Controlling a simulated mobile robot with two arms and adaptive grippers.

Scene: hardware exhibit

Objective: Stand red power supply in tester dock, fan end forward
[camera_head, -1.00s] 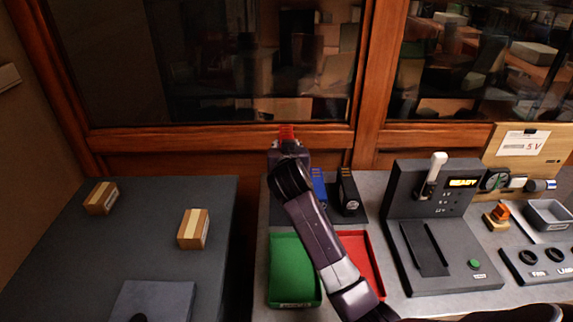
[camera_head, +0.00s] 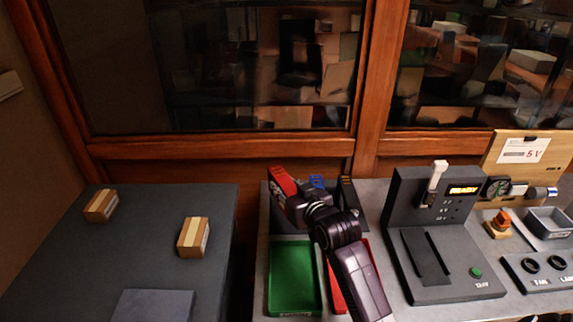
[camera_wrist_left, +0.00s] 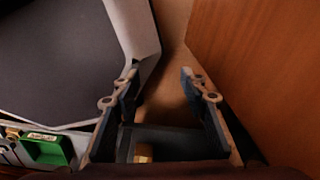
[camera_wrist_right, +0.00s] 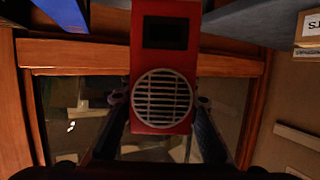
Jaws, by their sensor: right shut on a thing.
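The red power supply (camera_head: 283,181) is tilted in the head view, at the back left of the grey bench. My right gripper (camera_head: 285,200) is shut on it. In the right wrist view the red power supply (camera_wrist_right: 165,60) shows a round fan grille and a dark socket, with the fingers on both sides of the grille end. The tester (camera_head: 440,245) stands to the right, with a dark slot-like dock (camera_head: 425,255) in its base and a lit display. My left gripper (camera_wrist_left: 160,85) is open and empty in the left wrist view.
A green tray (camera_head: 292,280) and a partly hidden red tray (camera_head: 338,290) lie in front of my right gripper. A blue unit (camera_head: 316,181) and a black unit (camera_head: 347,190) stand behind. Small boxes (camera_head: 194,237) sit on the left table.

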